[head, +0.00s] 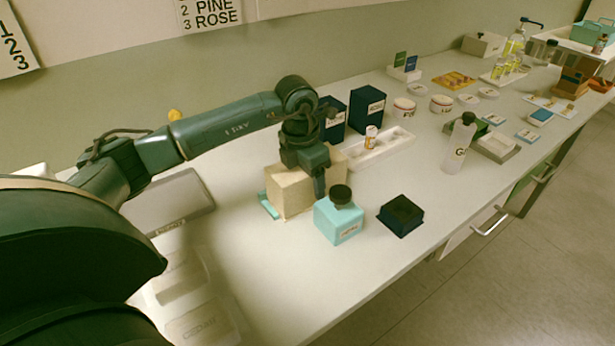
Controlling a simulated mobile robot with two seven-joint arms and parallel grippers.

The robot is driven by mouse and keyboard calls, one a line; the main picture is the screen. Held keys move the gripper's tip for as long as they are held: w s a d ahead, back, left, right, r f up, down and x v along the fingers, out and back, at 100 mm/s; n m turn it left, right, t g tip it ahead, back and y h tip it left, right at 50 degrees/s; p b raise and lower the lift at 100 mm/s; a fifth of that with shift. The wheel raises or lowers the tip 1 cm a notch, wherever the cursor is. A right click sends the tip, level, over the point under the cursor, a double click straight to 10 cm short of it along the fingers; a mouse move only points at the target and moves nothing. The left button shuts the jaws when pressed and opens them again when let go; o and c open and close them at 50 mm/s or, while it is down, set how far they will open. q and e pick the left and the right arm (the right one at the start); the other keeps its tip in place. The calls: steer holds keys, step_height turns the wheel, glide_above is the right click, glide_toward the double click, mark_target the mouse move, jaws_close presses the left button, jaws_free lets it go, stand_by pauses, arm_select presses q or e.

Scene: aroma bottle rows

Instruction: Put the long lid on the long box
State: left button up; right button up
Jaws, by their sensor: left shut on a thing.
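My left gripper (318,180) points down over a cream, box-shaped piece (287,194) near the middle of the table. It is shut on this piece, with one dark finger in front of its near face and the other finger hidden. The piece looks like the long lid, but its underside is hidden. A small teal edge (268,206) shows low at its left side; I cannot tell whether this belongs to the long box beneath. My right gripper is not in view.
A teal box with a black round top (338,219) and a dark square box (401,215) stand close to the right. Dark blue boxes (367,108) and a white tray (384,149) are behind. A grey case (172,203) lies left.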

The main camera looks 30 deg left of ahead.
arm_select(q)
steer(key=shift+s+f, duration=0.15)
steer(key=shift+f, duration=0.25)
